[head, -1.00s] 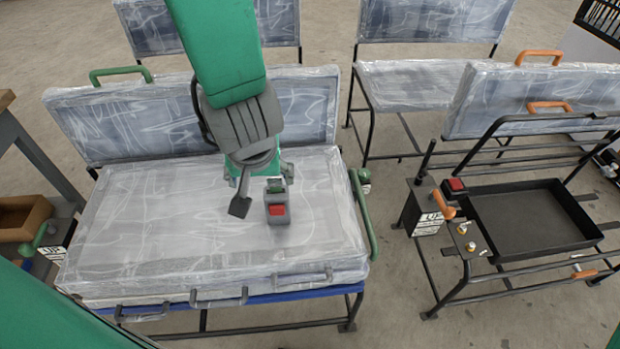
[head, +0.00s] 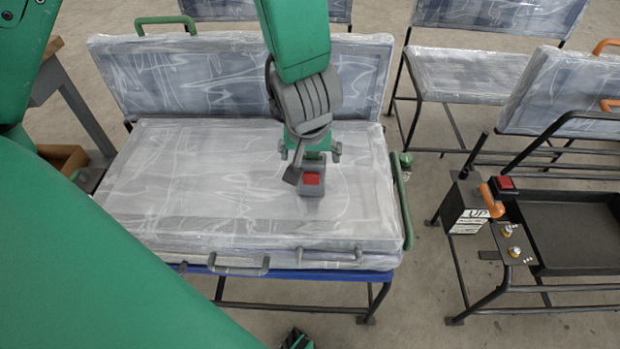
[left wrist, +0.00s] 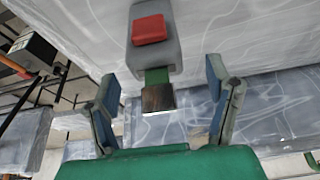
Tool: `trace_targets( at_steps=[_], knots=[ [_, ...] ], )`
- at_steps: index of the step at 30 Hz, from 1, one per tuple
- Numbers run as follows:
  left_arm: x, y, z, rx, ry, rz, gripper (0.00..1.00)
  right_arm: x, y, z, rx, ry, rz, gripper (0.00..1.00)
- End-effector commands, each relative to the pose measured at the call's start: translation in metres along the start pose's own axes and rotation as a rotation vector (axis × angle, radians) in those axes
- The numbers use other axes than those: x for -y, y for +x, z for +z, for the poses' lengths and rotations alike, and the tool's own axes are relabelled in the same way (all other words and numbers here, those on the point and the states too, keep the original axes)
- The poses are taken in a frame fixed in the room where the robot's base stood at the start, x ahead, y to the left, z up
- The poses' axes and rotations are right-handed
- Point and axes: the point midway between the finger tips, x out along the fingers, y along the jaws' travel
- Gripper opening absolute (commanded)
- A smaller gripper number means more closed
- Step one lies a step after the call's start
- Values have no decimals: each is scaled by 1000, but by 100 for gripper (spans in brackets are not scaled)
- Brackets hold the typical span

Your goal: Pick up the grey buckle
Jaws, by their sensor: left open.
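The grey buckle (head: 313,191) with a red button lies on the plastic-wrapped seat in the head view. In the left wrist view, the buckle (left wrist: 173,48) is at the top centre, with a green part and a metal plate at its near end. My left gripper (head: 310,156) is just behind the buckle in the head view, partly covering its far end. In the left wrist view, the left gripper (left wrist: 163,85) is open, its two fingers apart on either side of the buckle's near end, with nothing between them gripped. My right gripper is not identifiable.
The wrapped seat (head: 190,195) has a raised backrest (head: 190,80) behind it and green side handles. A black tray frame (head: 585,235) with a red button and orange handle stands at the right. Bare floor (head: 420,200) lies between.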

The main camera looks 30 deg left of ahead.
Motion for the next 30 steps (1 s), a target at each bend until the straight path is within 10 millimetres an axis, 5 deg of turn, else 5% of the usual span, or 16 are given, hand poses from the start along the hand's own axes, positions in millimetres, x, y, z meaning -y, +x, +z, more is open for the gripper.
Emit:
trace_targets(
  at_steps=[4, 12, 17, 18, 30],
  knots=[
    [1, 26, 2, 0, -1, -2, 72, 0, 18, 2, 1, 1, 1, 59],
    [4, 29, -1, 2, -2, 2, 72, 0, 17, 1, 1, 1, 1, 59],
    [4, 29, -1, 2, -2, 0, 16, 0, 17, 1, 1, 1, 0, 59],
    [3, 29, -1, 1, -2, -1, 13, 0, 17, 1, 0, 1, 0, 59],
    [2, 14, -7, 0, 0, 0, 13, 0, 6, 1, 1, 1, 1, 59]
  ],
)
